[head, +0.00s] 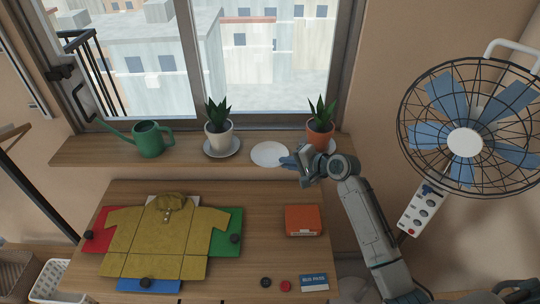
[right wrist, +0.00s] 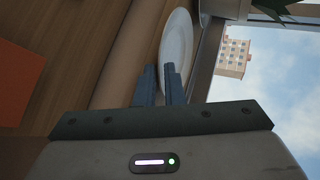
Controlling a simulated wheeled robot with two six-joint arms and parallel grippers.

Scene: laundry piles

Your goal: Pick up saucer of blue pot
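A bare white saucer (head: 269,153) shows at the windowsill, between two potted plants. No blue pot shows in either view. My right gripper (head: 288,161) reaches in from the right to the saucer's right edge. In the right wrist view the saucer (right wrist: 178,42) is seen nearly edge-on, and its near rim runs between the two close-set fingers (right wrist: 160,82). The fingers look shut on this rim. Whether the saucer still touches the sill I cannot tell. My left gripper is not in view.
A white pot (head: 219,141) on its own saucer stands left on the sill (head: 85,150), with a green watering can (head: 149,139) beyond. A terracotta pot (head: 320,134) stands close behind my right gripper. A table (head: 265,215) with a yellow shirt (head: 165,235) lies in front; a fan (head: 465,142) stands right.

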